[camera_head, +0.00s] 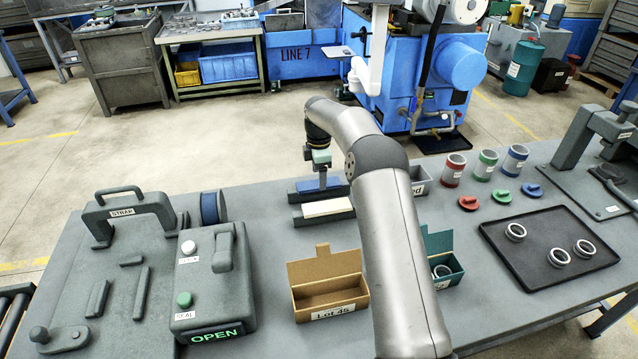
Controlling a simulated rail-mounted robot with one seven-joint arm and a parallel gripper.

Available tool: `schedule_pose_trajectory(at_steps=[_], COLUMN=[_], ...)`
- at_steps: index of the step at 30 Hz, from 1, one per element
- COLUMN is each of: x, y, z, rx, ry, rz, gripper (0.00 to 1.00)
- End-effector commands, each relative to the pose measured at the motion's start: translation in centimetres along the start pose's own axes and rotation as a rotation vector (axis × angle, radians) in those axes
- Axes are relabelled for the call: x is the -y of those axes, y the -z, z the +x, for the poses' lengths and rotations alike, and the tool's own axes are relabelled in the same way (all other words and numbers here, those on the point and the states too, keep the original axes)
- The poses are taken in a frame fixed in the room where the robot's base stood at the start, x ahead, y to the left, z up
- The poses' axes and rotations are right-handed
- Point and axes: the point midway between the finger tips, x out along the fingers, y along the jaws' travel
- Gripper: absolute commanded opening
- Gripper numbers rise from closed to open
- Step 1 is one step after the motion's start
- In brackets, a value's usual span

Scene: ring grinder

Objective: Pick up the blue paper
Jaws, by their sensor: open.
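A flat blue piece (306,186), which looks like the blue paper, lies on a dark block at the back middle of the grey table. My gripper (321,176) is directly above it, pointing down, with its lower end close to or at the blue surface. It is open; whether it touches the paper is too small to tell. My arm comes from the front and hides the right side of this spot.
A block with a cream top (327,208) lies just in front. A brown open box (331,295) and a green box (443,262) stand nearer. A grey machine marked OPEN (208,280) is left. A black tray (520,268) with rings and coloured cups are right.

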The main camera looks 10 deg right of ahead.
Motion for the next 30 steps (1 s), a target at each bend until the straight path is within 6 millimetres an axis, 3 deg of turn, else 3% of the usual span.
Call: schedule_pose_trajectory(at_steps=[5, 12, 13, 18, 30], x=[0.0, 0.0, 0.0, 0.0, 0.0], y=[0.0, 0.0, 0.0, 0.0, 0.0], z=[1.9, 2.2, 2.2, 2.1, 1.7], rx=[0.0, 0.0, 0.0, 0.0, 0.0], ry=[0.002, -0.001, -0.001, 0.0, -0.001], rz=[0.0, 0.001, 0.001, 0.001, 0.001], gripper=[0.69, 0.69, 0.66, 0.22, 0.21])
